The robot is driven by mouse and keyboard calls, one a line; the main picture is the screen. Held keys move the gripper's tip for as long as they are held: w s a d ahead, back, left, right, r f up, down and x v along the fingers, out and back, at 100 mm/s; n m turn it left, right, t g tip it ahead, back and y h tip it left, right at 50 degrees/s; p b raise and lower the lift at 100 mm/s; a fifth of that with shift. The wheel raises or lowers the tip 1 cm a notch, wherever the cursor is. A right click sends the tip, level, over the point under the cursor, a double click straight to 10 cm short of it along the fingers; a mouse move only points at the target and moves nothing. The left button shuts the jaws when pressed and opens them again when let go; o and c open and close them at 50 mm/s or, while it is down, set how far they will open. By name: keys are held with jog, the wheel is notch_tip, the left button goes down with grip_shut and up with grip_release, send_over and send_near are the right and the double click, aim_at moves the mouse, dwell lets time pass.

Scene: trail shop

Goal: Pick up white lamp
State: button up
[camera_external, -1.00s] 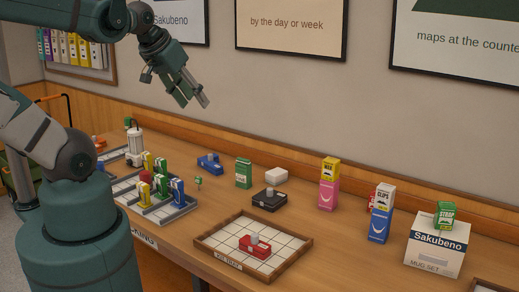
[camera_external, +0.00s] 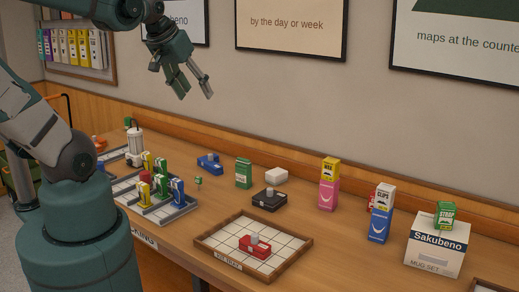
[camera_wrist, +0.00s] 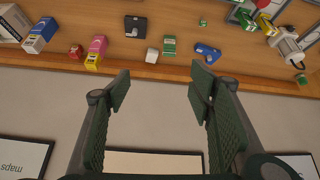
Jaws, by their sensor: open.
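A small white block-shaped item (camera_external: 276,175), which looks like the white lamp, sits on the counter near the wall, behind a black block with a grey knob (camera_external: 269,199). It also shows in the wrist view (camera_wrist: 152,55), above the gap between my fingers. A white upright lantern-like item (camera_external: 135,147) stands farther left; I cannot tell for certain which one is the lamp. My gripper (camera_external: 197,92) is open and empty, high above the counter and left of the small white item. Its two fingers (camera_wrist: 160,88) are apart in the wrist view.
A green box (camera_external: 243,173) and a blue block (camera_external: 209,163) stand left of the small white item. A pink-and-yellow stack (camera_external: 328,185) stands right. A framed tray (camera_external: 208,241) holds a red block. A grey divided rack (camera_external: 180,211) holds several small boxes.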

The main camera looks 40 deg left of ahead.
jog(key=w+a+n+g+y, duration=0.15)
jog(key=w+a+n, duration=0.35)
jog(key=w+a, duration=0.8)
jog(key=n+g+h+b, duration=0.1)
jog(key=n+g, duration=0.3)
jog(key=n, duration=0.3)
send_over(134, 129)
jog(key=w+d, duration=0.4)
jog(key=d, duration=1.1)
notch_tip(134, 129, down, 15)
jog(key=s+a+f+n, duration=0.1)
jog(key=a+f, duration=0.3)
jog(key=a, duration=0.1)
jog(key=s+a+f+n, duration=0.1)
jog(key=a+f, duration=0.3)
jog(key=a, duration=0.1)
jog(key=s+a+f+n+g+h, duration=0.1)
jog(key=a+f, duration=0.3)
jog(key=f, duration=0.1)
jog(key=shift+s+a+b, duration=0.2)
jog(key=shift+a+b, duration=0.2)
jog(key=shift+s+a+f, duration=0.1)
jog(key=shift+a+f, duration=0.2)
jog(key=shift+f, duration=0.1)
jog(key=shift+f, duration=1.15)
